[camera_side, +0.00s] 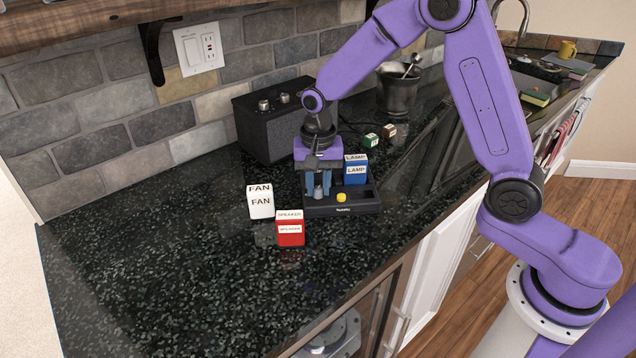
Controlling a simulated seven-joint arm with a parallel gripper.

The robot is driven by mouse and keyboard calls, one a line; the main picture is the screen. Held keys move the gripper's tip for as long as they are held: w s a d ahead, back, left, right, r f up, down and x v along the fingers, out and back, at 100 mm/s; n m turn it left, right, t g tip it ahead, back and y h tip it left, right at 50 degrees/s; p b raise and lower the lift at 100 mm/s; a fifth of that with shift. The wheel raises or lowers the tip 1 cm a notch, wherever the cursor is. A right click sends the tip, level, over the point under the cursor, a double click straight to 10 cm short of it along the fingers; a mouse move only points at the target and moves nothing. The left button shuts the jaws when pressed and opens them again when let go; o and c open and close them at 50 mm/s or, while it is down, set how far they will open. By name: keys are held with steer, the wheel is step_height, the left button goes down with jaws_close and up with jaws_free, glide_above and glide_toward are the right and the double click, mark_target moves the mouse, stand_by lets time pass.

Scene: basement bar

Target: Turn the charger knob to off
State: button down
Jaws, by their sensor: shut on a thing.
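A black control box (345,210) lies on the dark stone counter. It carries a yellow button (341,197) and a blue block labelled LAMP (355,172). My gripper (318,190) points down over the left part of this box, with its fingers shut on a small grey knob-like part (318,191). The fingers largely hide this part, so its setting cannot be seen. No label reading "charger" is legible in this view.
A white FAN block (260,203) and a red SPEAKER block (290,232) stand left and in front of the box. A black speaker-like unit (255,132) with two knobs stands behind. Small green (371,141) and brown (389,131) blocks and a dark metal mortar (398,95) stand farther back. The front-left counter is clear.

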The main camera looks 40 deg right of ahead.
steer(key=n, duration=0.4)
steer(key=shift+n, duration=0.3)
steer(key=n, duration=0.4)
steer(key=shift+n, duration=0.3)
steer(key=n, duration=0.4)
steer(key=shift+n, duration=0.3)
steer(key=n, duration=0.4)
steer(key=shift+n, duration=0.3)
steer(key=c, duration=0.9)
jaws_free()
steer(key=shift+c, duration=0.2)
steer(key=shift+r, duration=0.1)
